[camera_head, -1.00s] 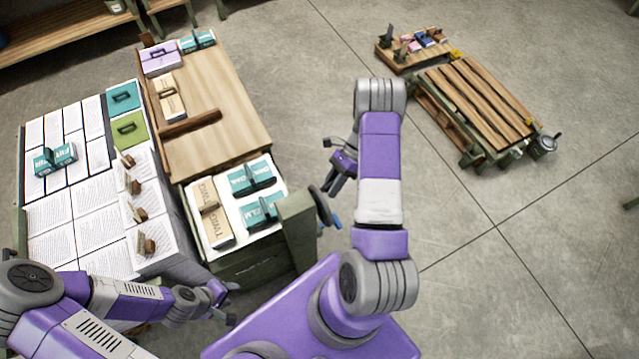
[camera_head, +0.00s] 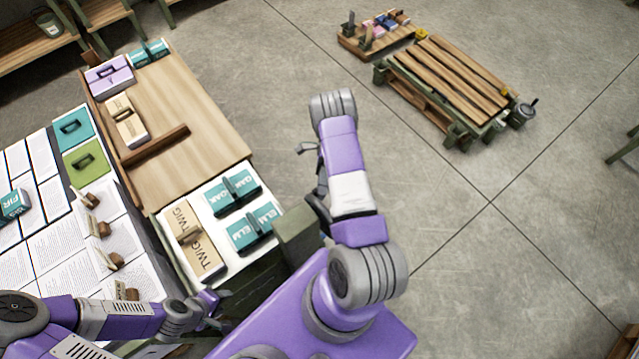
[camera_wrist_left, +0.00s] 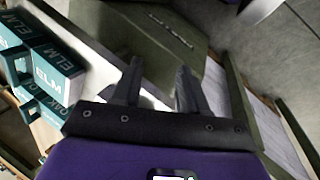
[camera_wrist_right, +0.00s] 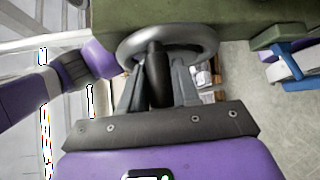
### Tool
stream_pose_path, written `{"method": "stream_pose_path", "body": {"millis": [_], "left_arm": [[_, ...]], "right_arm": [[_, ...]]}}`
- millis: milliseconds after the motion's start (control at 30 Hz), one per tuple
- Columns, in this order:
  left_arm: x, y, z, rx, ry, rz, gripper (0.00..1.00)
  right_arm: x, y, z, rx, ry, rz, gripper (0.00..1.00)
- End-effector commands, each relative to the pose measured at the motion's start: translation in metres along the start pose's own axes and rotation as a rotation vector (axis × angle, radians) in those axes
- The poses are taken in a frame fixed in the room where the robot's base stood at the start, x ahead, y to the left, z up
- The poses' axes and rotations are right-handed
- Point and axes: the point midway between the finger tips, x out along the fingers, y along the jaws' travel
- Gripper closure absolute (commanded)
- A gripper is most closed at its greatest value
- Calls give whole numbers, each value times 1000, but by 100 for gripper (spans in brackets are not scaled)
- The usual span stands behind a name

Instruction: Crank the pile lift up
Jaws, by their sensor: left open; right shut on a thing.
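The pile lift (camera_head: 262,292) is a green box with a white top at lower centre in the head view, carrying TWIG, OAK and ELM packs (camera_head: 240,194). Its crank wheel (camera_wrist_right: 202,42) is a grey ring with a dark handle (camera_wrist_right: 157,75) in the right wrist view. My right gripper (camera_wrist_right: 158,88) is shut on that handle; in the head view it is by the lift's right side, where the wheel is mostly hidden. My left gripper (camera_head: 224,308) is open and empty near the lift's front; the lift's green side (camera_wrist_left: 165,35) is beyond its fingers in the left wrist view.
A wooden board (camera_head: 190,110) adjoins the lift, with packs and a brown bar. Paper stacks (camera_head: 60,245) with stamps stand at left. A slatted wooden platform (camera_head: 450,80) stands far off at upper right. A blue lever (camera_wrist_right: 290,60) shows near the wheel.

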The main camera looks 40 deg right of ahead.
Motion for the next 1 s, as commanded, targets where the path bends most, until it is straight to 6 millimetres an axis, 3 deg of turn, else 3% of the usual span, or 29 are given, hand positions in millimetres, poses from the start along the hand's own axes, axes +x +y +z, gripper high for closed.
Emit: {"method": "stream_pose_path", "body": {"millis": [400,967,1000], "left_arm": [[7,-3,0,0,-1,0,57],[7,-3,0,0,0,0,57],[7,-3,0,0,0,0,57]], "right_arm": [[5,-12,-6,136,-1,136,100],[6,-13,-8,159,1,157,100],[6,-13,-8,159,1,157,66]]}}
